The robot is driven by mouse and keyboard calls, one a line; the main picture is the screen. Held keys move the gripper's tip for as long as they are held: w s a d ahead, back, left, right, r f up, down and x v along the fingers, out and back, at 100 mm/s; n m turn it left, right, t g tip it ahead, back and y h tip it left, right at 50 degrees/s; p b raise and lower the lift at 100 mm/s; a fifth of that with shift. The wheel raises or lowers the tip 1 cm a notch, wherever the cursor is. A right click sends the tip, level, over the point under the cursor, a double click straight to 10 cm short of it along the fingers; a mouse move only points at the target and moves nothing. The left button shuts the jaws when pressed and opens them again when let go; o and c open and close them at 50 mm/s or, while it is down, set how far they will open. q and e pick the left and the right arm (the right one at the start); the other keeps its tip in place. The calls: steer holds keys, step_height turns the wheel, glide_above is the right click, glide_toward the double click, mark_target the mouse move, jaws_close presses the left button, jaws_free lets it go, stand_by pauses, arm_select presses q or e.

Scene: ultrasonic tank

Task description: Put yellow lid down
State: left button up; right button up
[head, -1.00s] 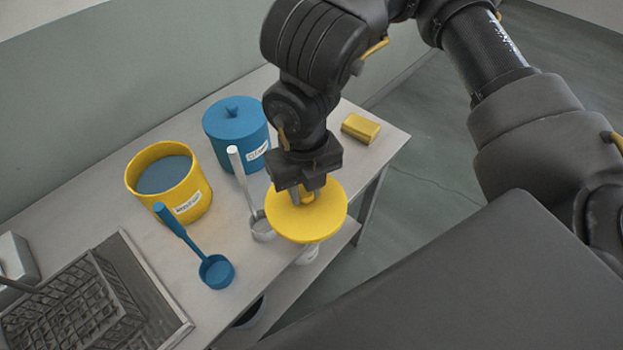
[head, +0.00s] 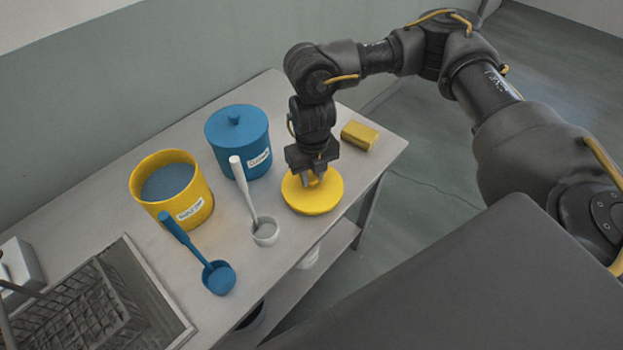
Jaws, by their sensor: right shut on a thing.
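The yellow lid (head: 317,202) is a round disc at the right part of the table, near its front edge. It looks to be lying on the table top or just above it; I cannot tell whether it touches. My right gripper (head: 311,180) points down over the lid and is shut on its knob, which the fingers partly hide. The yellow pot (head: 172,190) stands open at the left with bluish-grey contents and a label on its side. My left gripper is not in view.
A blue lidded pot (head: 239,142) stands behind the lid. A white ladle (head: 252,208) lies close left of the lid, and a blue ladle (head: 219,277) further left. A yellow block (head: 359,135) sits at the right back. A wire basket (head: 75,312) is in the tank at lower left.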

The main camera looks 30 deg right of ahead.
mark_target(312, 177)
step_height(312, 177, down, 2)
steer(key=shift+f, duration=0.15)
steer(key=o, duration=1)
steer(key=shift+f, duration=0.1)
steer(key=shift+r, duration=0.25)
step_height(312, 177, up, 12)
steer(key=shift+f, duration=0.1)
